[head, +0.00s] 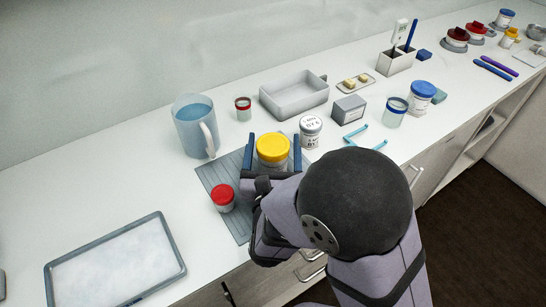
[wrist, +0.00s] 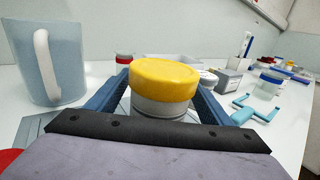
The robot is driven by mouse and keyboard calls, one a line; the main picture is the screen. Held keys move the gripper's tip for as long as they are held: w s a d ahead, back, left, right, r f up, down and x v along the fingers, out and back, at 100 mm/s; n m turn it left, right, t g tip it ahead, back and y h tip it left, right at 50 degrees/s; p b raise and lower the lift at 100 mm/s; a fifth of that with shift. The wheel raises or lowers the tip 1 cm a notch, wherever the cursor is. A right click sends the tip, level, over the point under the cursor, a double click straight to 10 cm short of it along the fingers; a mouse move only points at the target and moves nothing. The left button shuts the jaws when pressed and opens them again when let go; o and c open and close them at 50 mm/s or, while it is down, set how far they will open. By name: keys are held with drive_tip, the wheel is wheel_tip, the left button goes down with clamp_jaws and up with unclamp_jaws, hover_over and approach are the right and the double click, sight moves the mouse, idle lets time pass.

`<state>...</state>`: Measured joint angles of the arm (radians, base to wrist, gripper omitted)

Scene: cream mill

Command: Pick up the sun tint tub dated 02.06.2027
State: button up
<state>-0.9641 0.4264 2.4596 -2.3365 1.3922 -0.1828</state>
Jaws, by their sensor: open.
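A tub with a yellow lid (head: 272,148) stands on the grey ribbed mat (head: 211,174). No label or date can be read on it. My gripper (head: 273,142) is open, with one blue finger on each side of this tub. In the wrist view the yellow-lidded tub (wrist: 164,84) sits between the two fingers (wrist: 160,88), its lower part hidden by the gripper body. A smaller red-lidded tub (head: 223,197) stands on the mat to the left. A white tub with printed text (head: 311,130) stands just right of the yellow-lidded one; its small text is unreadable.
A blue jug (head: 194,126) stands behind left and a grey tray (head: 293,96) behind. A light-blue clamp-like piece (head: 366,138), a grey box (head: 348,109) and blue-lidded tubs (head: 421,95) are to the right. A shallow white-filled tray (head: 116,266) lies front left. The counter between is clear.

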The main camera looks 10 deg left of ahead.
drive_tip(key=c, duration=1.3)
drive_tip(key=shift+r, duration=0.1)
drive_tip(key=shift+r+p, duration=0.35)
drive_tip(key=shift+r, duration=4.55)
